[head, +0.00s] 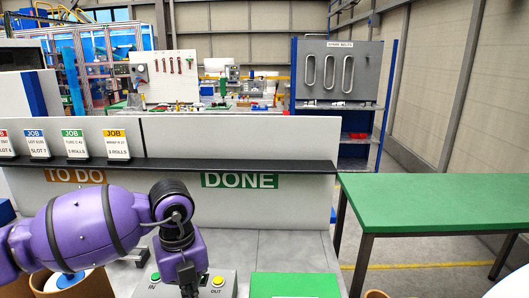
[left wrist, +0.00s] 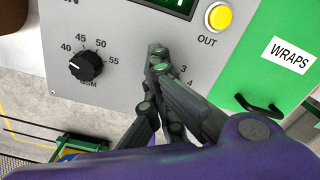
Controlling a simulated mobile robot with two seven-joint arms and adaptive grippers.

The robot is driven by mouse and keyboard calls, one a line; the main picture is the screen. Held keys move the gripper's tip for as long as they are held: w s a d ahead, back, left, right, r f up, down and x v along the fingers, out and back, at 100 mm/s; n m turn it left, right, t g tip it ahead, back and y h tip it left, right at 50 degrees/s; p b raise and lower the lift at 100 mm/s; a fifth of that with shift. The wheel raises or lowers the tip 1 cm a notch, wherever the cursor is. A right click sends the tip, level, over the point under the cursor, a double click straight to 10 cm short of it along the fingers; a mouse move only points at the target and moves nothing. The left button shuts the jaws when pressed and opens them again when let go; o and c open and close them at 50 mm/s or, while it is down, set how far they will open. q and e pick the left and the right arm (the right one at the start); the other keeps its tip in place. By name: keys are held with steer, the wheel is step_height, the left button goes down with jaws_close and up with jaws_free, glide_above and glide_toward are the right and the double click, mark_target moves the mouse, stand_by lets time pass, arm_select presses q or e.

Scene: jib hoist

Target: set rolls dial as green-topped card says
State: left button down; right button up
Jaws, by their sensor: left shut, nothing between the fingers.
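The green-topped card (head: 74,143) stands on the black shelf between a blue-topped and a yellow-topped card. Its bottom line ends in "ROLLS", but its number is too small to read surely. My left gripper (head: 188,272) is low over the grey control box (head: 223,288). In the left wrist view my left gripper (left wrist: 158,58) is shut and empty, its fingertips over the panel face. The numbers 3 and 4 show just right of the fingers. The rolls dial itself is hidden behind the fingers, so its setting and any contact cannot be told. My right gripper is out of view.
A black GSM dial (left wrist: 85,66) sits left of the fingers. The yellow OUT button (left wrist: 219,17) is above right. A green WRAPS case (left wrist: 285,55) with a black handle adjoins the box. A green table (head: 440,200) stands at the right.

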arm_select(q)
steer(key=shift+w+d+f+p, duration=0.2)
steer(key=shift+d+f+p, duration=0.15)
steer(key=shift+d+p, duration=0.3)
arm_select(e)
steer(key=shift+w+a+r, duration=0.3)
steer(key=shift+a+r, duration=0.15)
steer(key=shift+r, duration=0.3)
arm_select(q)
steer(key=shift+w+d+r+p, duration=0.1)
steer(key=shift+w+d+p, duration=0.1)
steer(key=shift+p, duration=0.1)
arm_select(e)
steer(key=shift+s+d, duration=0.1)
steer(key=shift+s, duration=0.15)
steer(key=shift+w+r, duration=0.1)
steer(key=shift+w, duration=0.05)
arm_select(q)
steer(key=shift+w+r, duration=0.1)
steer(key=shift+w, duration=0.25)
step_height(320, 180, up, 6)
steer(key=shift+f+p, duration=0.1)
steer(key=shift+p, duration=1.15)
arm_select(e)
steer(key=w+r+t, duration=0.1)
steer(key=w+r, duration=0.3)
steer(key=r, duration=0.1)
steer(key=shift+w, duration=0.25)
